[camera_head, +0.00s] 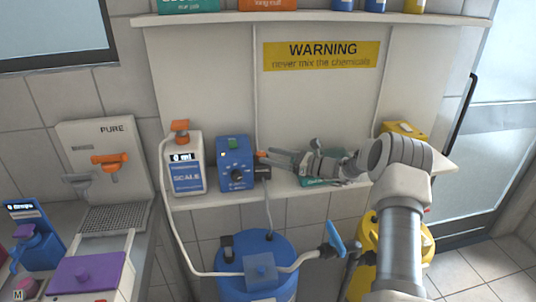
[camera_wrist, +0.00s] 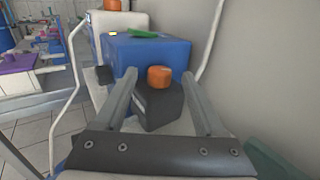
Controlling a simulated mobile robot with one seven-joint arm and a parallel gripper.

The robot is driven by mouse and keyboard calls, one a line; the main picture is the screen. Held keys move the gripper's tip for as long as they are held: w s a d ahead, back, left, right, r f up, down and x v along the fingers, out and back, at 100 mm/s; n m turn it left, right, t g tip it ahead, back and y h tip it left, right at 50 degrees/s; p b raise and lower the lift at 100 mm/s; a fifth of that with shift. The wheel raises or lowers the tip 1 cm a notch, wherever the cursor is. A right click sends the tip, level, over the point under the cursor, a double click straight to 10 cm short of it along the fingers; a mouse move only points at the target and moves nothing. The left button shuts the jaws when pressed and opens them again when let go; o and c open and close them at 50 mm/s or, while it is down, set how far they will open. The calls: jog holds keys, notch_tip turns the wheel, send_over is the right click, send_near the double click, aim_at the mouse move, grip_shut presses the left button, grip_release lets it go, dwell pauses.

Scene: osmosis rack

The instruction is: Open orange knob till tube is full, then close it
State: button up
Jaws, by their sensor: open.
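A small orange knob (camera_wrist: 159,77) sits on a dark valve block (camera_wrist: 158,105) at the side of a blue box (camera_wrist: 150,52). In the head view this knob (camera_head: 261,154) is a small orange spot at the right of the blue box (camera_head: 235,163). My gripper (camera_wrist: 160,82) is open, with one finger on each side of the knob and valve block. Whether the fingers touch the knob cannot be told. A thin tube (camera_head: 257,90) rises above the valve, and another (camera_head: 268,208) runs down from it. Their fill level cannot be made out.
A white scale (camera_head: 186,172) with an orange valve (camera_head: 180,130) stands left of the blue box. The PURE tap unit (camera_head: 105,135) has another orange handle (camera_head: 110,161). A blue barrel (camera_head: 255,250) stands below the shelf, and a yellow one is behind my arm.

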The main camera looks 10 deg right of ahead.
jog(key=shift+x, duration=0.9)
jog(key=shift+c, duration=0.4)
grip_shut()
